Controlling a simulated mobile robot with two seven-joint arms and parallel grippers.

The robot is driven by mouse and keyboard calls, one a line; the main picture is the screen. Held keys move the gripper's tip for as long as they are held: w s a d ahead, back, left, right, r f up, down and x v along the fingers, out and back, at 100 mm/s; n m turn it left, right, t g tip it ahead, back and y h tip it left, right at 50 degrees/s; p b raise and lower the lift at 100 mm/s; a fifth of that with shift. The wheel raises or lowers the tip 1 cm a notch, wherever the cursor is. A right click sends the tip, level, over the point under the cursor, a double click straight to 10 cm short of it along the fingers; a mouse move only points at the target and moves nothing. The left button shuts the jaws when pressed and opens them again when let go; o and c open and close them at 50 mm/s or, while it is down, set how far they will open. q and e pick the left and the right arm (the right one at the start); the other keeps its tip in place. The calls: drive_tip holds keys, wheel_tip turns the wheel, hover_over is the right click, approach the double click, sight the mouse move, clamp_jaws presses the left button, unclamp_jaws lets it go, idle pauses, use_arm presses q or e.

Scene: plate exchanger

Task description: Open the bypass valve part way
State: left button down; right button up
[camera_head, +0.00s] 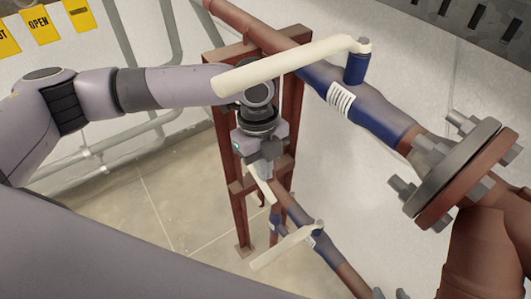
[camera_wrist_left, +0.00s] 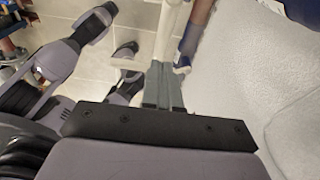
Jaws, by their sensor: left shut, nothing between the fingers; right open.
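A large blue valve (camera_head: 349,99) with a long cream lever (camera_head: 290,65) sits on the upper brown pipe in the head view. Two smaller blue valves sit below; one has a cream lever (camera_head: 262,186) just below my left gripper (camera_head: 265,168), the other a cream lever (camera_head: 287,246) lower right. I cannot tell which is the bypass valve. My left gripper is shut and empty, pointing down in front of the brown frame. In the left wrist view its fingers (camera_wrist_left: 163,84) are together, close to a cream lever (camera_wrist_left: 172,28); contact is unclear. My right gripper is not identifiable.
A brown steel frame (camera_head: 237,210) stands behind my left gripper. A bolted flange (camera_head: 458,173) and thick brown pipe (camera_head: 485,250) fill the right. Grey pipes run along the wall. Yellow signs (camera_head: 39,24), one reading OPEN, hang upper left. Tiled floor (camera_head: 165,205) is bare at left.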

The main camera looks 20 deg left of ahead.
use_arm(q)
drive_tip(key=shift+w+a+f, duration=0.15)
drive_tip(key=shift+a+f, duration=0.05)
drive_tip(key=shift+f, duration=0.35)
use_arm(e)
drive_tip(key=shift+r, duration=0.1)
use_arm(q)
drive_tip(key=shift+f+p, duration=0.4)
drive_tip(key=shift+p, duration=0.2)
use_arm(e)
drive_tip(key=shift+r, duration=0.55)
use_arm(q)
drive_tip(key=shift+a+f, duration=0.1)
drive_tip(key=shift+f, duration=0.25)
use_arm(e)
drive_tip(key=shift+f, duration=0.15)
